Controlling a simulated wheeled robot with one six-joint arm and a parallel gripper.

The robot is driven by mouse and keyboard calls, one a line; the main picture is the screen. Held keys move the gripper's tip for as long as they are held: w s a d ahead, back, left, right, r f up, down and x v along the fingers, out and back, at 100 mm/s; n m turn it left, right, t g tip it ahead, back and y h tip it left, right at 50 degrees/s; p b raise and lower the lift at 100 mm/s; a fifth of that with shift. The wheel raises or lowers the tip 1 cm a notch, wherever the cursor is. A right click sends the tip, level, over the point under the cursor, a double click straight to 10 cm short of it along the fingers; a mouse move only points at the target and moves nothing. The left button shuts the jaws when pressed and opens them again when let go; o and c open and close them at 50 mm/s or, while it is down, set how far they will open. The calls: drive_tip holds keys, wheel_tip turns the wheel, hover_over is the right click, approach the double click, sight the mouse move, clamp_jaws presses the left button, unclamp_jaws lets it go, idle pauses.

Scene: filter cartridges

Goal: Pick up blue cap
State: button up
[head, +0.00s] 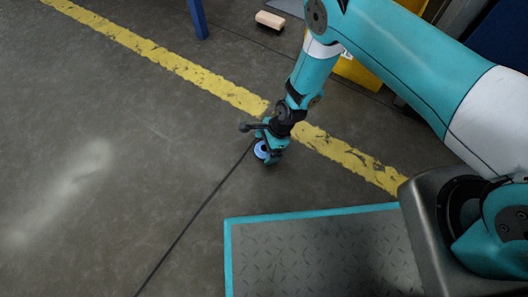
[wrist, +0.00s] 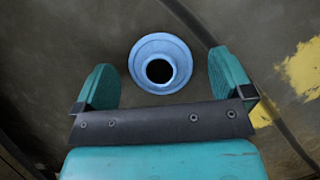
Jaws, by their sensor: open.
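The blue cap (wrist: 160,50) is a light blue round piece with a flared rim and a dark round hole in its middle. It lies on the dark floor. In the wrist view it sits between and slightly beyond the two teal fingers of my gripper (wrist: 168,84), which are spread apart. I see a gap on each side of the cap, and no finger clearly touches it. In the head view the cap (head: 261,150) shows just under my gripper (head: 266,152), partly hidden by it.
A dark cable (head: 195,215) runs along the floor beside the cap. A worn yellow line (head: 165,58) crosses the floor behind. A wooden-backed brush (head: 270,20) lies at the back. A blue post (head: 198,18) stands nearby. The floor to the left is clear.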

drive_tip(key=shift+a+f, duration=0.1)
drive_tip(key=shift+f, duration=0.05)
drive_tip(key=shift+c, duration=0.2)
drive_tip(key=c, duration=0.9)
drive_tip(key=shift+c, duration=0.2)
